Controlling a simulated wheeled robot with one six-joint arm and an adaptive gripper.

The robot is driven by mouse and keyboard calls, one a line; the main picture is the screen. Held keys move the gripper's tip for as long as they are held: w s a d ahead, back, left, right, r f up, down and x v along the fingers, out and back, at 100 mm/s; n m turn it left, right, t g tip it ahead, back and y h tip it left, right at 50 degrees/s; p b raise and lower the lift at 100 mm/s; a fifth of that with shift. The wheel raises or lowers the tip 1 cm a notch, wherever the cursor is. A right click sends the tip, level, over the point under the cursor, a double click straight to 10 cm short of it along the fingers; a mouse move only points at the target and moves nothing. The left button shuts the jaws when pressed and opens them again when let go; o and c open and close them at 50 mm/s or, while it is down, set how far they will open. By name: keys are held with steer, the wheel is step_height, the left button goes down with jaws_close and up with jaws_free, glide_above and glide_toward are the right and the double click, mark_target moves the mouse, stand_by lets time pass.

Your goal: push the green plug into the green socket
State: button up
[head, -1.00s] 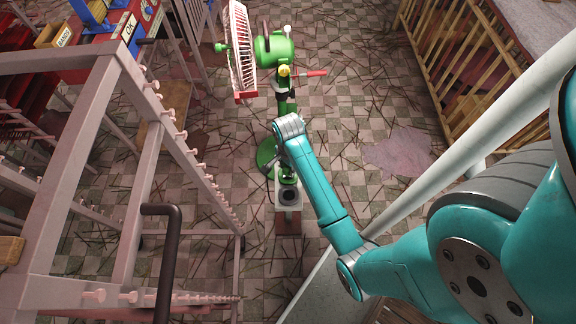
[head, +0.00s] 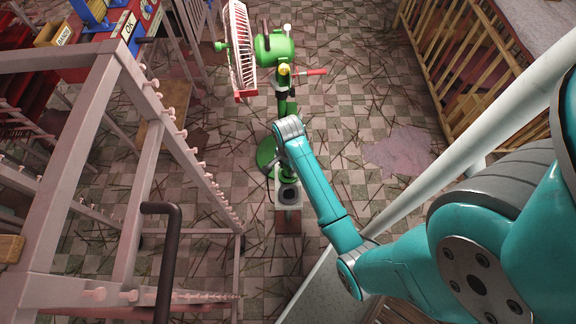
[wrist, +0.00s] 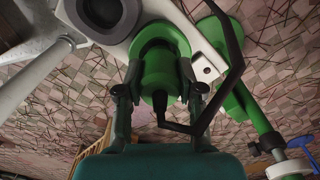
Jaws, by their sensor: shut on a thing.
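The green plug (wrist: 160,78) is between the two fingers of my gripper (wrist: 160,95) in the wrist view, and the gripper is shut on it. A black cable comes out of the plug's near end and bends to the right. The plug's far end meets the green socket (wrist: 163,34) on a white panel (wrist: 204,66), in line with it. I cannot tell how deep the plug sits. In the head view, the panel (head: 288,203) shows just below my wrist, which mostly hides the plug and socket.
A dark round socket (wrist: 101,12) is beside the green one on the panel. A green fan (head: 274,47) with a red-edged cage stands beyond my wrist. A pink rack (head: 130,150) is on the left and a wooden rack (head: 470,60) on the right.

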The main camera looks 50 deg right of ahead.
steer(key=shift+f, duration=0.8)
steer(key=o, duration=1.2)
steer(key=shift+o, duration=0.2)
steer(key=shift+r, duration=0.1)
step_height(320, 180, up, 12)
steer(key=shift+f, duration=0.1)
